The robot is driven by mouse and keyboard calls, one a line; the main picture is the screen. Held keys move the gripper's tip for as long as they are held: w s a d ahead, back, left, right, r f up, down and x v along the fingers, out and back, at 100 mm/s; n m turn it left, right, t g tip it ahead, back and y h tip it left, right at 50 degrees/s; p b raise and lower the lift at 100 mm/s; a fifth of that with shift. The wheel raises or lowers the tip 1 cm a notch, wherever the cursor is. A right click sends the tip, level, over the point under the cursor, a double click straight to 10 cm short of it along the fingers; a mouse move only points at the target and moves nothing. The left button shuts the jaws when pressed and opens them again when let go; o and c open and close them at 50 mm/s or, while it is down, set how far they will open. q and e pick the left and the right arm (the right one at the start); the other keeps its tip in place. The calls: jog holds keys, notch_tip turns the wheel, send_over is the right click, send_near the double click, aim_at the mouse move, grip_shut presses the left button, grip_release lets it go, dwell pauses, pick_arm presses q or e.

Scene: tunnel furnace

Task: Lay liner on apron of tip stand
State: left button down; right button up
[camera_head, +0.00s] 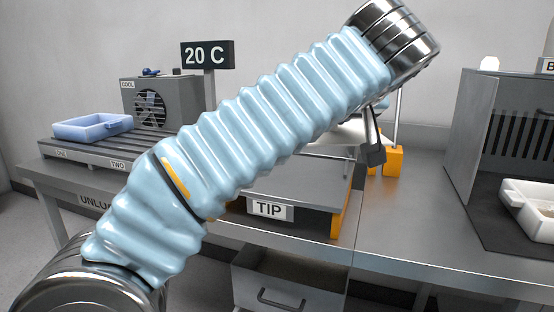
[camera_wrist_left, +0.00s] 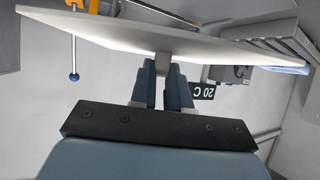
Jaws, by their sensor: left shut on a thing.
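My left gripper (camera_wrist_left: 163,80) is shut on a small grey grip at the edge of a flat white liner (camera_wrist_left: 165,32), seen in the left wrist view. In the head view my blue-sleeved left arm crosses the middle and hides most of the gripper and liner. A pale strip (camera_head: 347,136), likely the liner, shows past the arm over the tip stand (camera_head: 290,186), which has a TIP label and orange legs. I cannot tell whether the liner touches the apron. My right gripper is not in view.
A blue tray (camera_head: 92,127) sits on a slatted rack (camera_head: 75,150) at left, near a COOL fan box (camera_head: 165,103) and a 20 C sign (camera_head: 207,55). A grey cabinet (camera_head: 480,130) and a white tray (camera_head: 530,208) stand at right. The bench (camera_head: 400,235) between is clear.

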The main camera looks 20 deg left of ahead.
pick_arm(q)
jog(key=w+a+f, duration=0.1)
jog(key=a, duration=0.1)
jog(key=w+a+f, duration=0.1)
jog(key=w+a, duration=0.1)
jog(key=w+a+f, duration=0.1)
jog(key=a, duration=0.1)
jog(key=shift+w+f, duration=0.15)
jog(key=shift+w, duration=0.2)
jog(key=b, duration=0.1)
send_over(288, 176)
jog(key=f, duration=0.5)
jog(key=shift+s+d+f, duration=0.1)
jog(key=shift+s+d, duration=0.1)
jog(key=shift+d, duration=0.15)
jog(key=shift+w+a+f, duration=0.1)
jog(key=shift+f, duration=0.05)
jog(key=f, duration=0.4)
jog(key=shift+w+a, duration=0.25)
jog(key=shift+w, duration=0.05)
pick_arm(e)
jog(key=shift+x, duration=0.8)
pick_arm(q)
jog(key=shift+f+b, duration=0.2)
jog(key=shift+b, duration=0.25)
jog(key=c, duration=1.1)
grip_release()
jog(key=shift+r, duration=0.1)
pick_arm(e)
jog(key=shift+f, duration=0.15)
